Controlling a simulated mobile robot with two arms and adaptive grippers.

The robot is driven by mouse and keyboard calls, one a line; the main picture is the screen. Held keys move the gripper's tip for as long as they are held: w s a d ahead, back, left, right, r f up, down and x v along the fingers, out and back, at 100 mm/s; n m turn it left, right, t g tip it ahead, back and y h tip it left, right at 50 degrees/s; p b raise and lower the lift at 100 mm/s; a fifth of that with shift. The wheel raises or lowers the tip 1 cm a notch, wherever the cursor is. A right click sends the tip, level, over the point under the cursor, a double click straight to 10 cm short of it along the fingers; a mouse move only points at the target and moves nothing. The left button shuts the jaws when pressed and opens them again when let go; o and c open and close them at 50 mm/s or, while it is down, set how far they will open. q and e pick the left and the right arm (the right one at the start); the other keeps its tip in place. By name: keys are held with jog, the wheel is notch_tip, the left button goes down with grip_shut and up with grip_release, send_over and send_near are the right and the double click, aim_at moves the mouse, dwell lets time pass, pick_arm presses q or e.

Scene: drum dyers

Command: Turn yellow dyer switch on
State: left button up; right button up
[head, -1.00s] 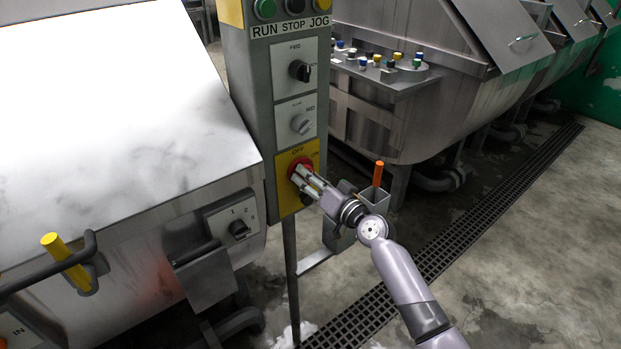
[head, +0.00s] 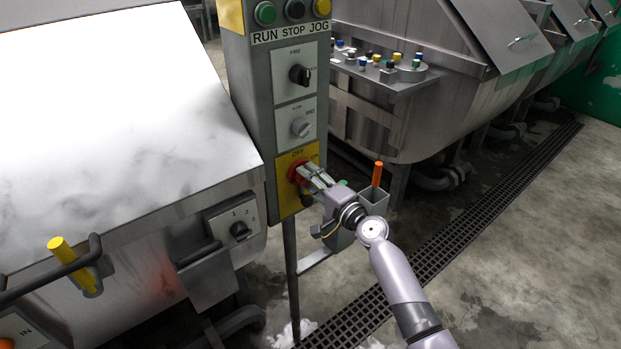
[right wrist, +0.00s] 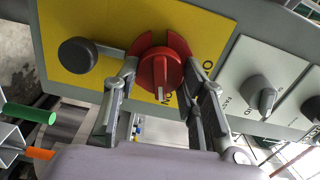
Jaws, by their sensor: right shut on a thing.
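The yellow switch panel (head: 288,205) is low on the grey control post, with OFF at its top and ON at its right in the head view. Its red rotary switch (head: 293,171) is partly hidden by my right gripper (head: 303,176). In the right wrist view the red switch (right wrist: 160,68) sits between the two fingers of my right gripper (right wrist: 163,78), which is shut on it. The switch's white mark points down, close to the ON label. A dark round knob (right wrist: 77,55) is beside it on the yellow panel (right wrist: 110,25). My left gripper is not in view.
Above are two rotary selectors (head: 300,75) (head: 301,127) and the RUN, STOP and JOG buttons (head: 295,10). A large steel drum (head: 110,110) stands left. The floor at right is open.

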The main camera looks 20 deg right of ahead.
jog(key=shift+m+p, duration=0.4)
jog(key=shift+m, duration=1.3)
jog(key=o, duration=1.2)
jog(key=shift+c, duration=0.2)
jog(key=shift+d, duration=0.1)
jog(key=v, duration=1.2)
